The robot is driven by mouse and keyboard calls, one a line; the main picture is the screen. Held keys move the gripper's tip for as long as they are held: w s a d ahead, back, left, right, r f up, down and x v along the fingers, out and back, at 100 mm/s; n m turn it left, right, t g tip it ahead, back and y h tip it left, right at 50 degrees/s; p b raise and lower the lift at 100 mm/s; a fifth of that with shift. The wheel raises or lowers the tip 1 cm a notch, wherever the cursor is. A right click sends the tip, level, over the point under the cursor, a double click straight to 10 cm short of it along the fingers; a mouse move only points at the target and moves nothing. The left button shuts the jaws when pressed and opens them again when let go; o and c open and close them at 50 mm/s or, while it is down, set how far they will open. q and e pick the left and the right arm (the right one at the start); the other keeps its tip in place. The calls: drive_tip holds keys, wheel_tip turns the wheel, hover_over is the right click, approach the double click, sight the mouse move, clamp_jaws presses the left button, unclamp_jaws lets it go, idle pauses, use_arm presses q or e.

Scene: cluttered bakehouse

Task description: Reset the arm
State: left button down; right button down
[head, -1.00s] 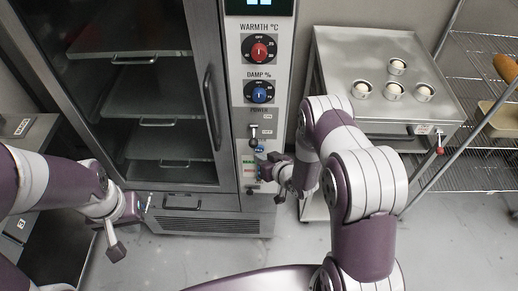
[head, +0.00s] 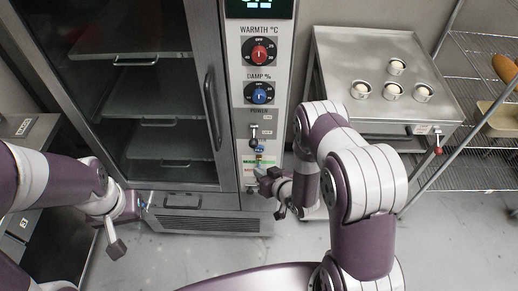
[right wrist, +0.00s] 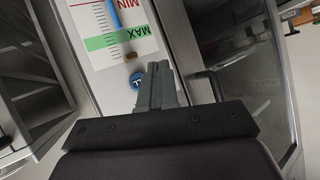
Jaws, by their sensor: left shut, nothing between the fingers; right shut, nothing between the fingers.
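My right arm reaches in from the right in the head view. Its gripper (head: 258,173) is shut and empty, in front of the lower control panel of the steel cabinet (head: 262,110). In the right wrist view the shut fingers (right wrist: 158,70) point toward the MIN/MAX gauge label (right wrist: 112,32), beside a round blue button (right wrist: 137,80). I cannot tell whether they touch the panel. My left gripper (head: 146,204) is shut and empty, low in front of the cabinet's bottom edge at the left.
The cabinet's glass door (head: 150,100) has a vertical handle (head: 212,108). The panel carries a red knob (head: 260,51), a blue knob (head: 259,93) and a power lever (head: 254,132). A steel table (head: 345,60) with several small cups and a wire rack (head: 480,165) stand right. Floor is clear in front.

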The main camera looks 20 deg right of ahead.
idle(0.4)
drive_tip(key=s+d+f+g+h, duration=0.35)
drive_tip(key=s+f+g, duration=0.2)
drive_tip(key=s, duration=0.25)
drive_tip(key=s+d+r+g+b, duration=0.1)
drive_tip(key=s+d+r+g, duration=0.1)
drive_tip(key=s+r+g, duration=0.15)
drive_tip(key=s+r+b, duration=0.1)
drive_tip(key=s+r, duration=0.1)
drive_tip(key=r, duration=0.7)
drive_tip(key=s+a+r+m+g+h+b, duration=0.1)
drive_tip(key=s+r+b, duration=0.1)
drive_tip(key=r, duration=0.7)
drive_tip(key=shift+s+a, duration=0.25)
drive_tip(key=shift+s, duration=0.55)
drive_tip(key=shift+w+f, duration=0.15)
